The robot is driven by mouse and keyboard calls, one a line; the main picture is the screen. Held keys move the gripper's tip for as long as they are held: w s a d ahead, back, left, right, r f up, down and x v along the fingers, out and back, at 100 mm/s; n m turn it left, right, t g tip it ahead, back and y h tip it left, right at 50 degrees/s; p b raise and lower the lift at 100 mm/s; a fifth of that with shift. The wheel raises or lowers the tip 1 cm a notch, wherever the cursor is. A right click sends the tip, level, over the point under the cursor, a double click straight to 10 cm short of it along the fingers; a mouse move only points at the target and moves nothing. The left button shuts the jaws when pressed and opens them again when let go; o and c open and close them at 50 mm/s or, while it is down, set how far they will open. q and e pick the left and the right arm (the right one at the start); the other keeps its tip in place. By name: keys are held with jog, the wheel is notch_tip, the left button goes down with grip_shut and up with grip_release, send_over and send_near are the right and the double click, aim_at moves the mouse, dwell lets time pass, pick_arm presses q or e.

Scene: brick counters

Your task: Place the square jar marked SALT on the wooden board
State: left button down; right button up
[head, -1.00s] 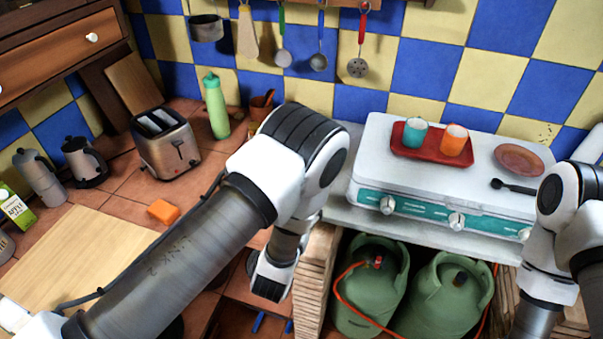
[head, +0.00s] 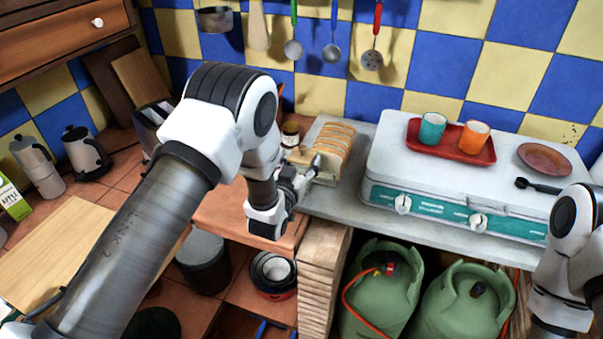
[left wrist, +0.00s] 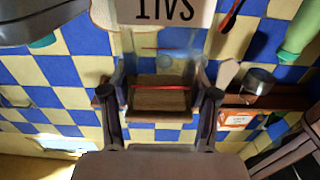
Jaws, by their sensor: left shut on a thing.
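My left gripper (head: 306,180) is near the counter's front edge, left of the stove. In the left wrist view, which is upside down, its fingers (left wrist: 160,95) are shut on the wooden lid of the square jar (left wrist: 160,62). The jar is clear, and its SALT label (left wrist: 170,10) is cut off by the picture edge. A pale wooden board (head: 50,255) lies on the left counter, partly covered by my left arm. My right arm is at the right edge, its gripper out of view.
A sliced loaf (head: 335,140) and a small dark jar (head: 290,134) are behind my left gripper. The white stove (head: 470,175) holds a red tray (head: 478,155) with two cups. A moka pot (head: 38,170) and kettle (head: 85,152) stand at the left.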

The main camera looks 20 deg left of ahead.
pick_arm(q)
jog(key=shift+w+a+f, duration=0.15)
jog(key=shift+w+a, duration=0.1)
jog(key=shift+w, duration=0.2)
notch_tip(320, 180, down, 3)
jog(key=shift+s+r+b, duration=0.1)
jog(key=shift+r+b, duration=0.1)
jog(key=shift+b, duration=0.8)
jog(key=shift+f, duration=0.3)
jog(key=shift+f, duration=0.1)
jog(key=shift+c, duration=1.4)
grip_release()
